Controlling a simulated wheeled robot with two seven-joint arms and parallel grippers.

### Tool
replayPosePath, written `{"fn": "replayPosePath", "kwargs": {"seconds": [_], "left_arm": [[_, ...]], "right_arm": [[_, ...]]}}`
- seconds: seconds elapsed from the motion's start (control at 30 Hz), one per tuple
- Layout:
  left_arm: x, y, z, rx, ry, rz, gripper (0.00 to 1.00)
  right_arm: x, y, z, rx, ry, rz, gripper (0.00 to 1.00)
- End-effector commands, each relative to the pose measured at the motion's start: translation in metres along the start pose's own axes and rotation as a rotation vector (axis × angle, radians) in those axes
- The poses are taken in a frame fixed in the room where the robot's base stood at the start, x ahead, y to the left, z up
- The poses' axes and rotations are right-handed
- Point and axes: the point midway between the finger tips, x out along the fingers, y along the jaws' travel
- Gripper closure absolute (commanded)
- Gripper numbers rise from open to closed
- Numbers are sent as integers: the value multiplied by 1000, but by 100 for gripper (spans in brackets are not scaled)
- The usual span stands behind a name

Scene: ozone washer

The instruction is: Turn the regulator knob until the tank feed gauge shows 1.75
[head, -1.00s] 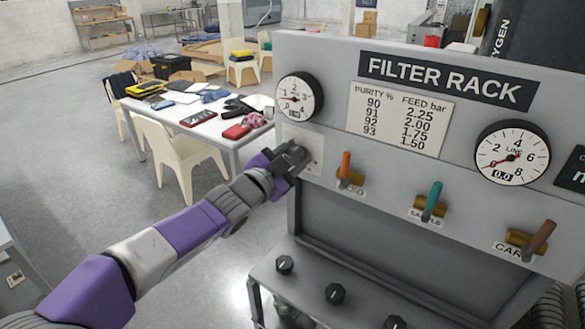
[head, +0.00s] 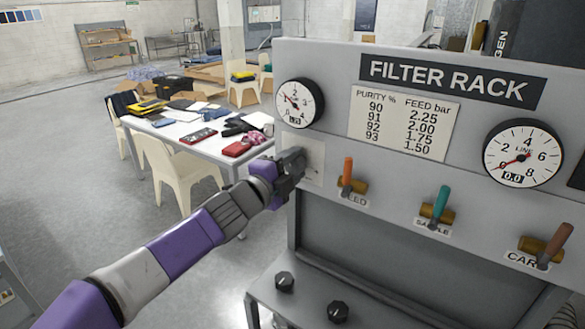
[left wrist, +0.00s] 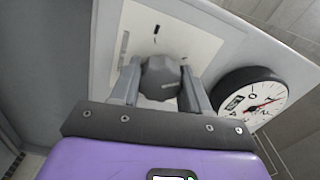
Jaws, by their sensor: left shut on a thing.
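The grey regulator knob (left wrist: 162,77) sits on a pale plate on the panel, with a light mark on its face. My left gripper (left wrist: 158,88) is shut on it, one finger on each side. In the head view my left gripper (head: 291,164) is at the plate (head: 314,160) and hides the knob. The tank feed gauge (head: 299,103) is just above; its small readout looks like 1.25 and its red needle points up and left. The gauge also shows in the left wrist view (left wrist: 252,103), tilted. My right gripper is not in view.
Orange (head: 347,172), teal (head: 440,204) and brown (head: 555,244) valve levers stick out to the right of the plate. The line gauge (head: 523,153) reads 0.0. Black knobs (head: 284,281) sit on the lower shelf. A cluttered white table (head: 205,148) stands behind on the left.

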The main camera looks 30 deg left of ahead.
Motion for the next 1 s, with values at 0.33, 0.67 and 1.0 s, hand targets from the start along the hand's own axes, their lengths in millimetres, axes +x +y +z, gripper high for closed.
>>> {"fn": "replayPosePath", "kwargs": {"seconds": [0.33,0.67,1.0], "left_arm": [[0,0,0,34,-1,0,85],[0,0,0,32,-1,0,41],[0,0,0,32,0,0,29]], "right_arm": [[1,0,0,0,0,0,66],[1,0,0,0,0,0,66],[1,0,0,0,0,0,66]]}}
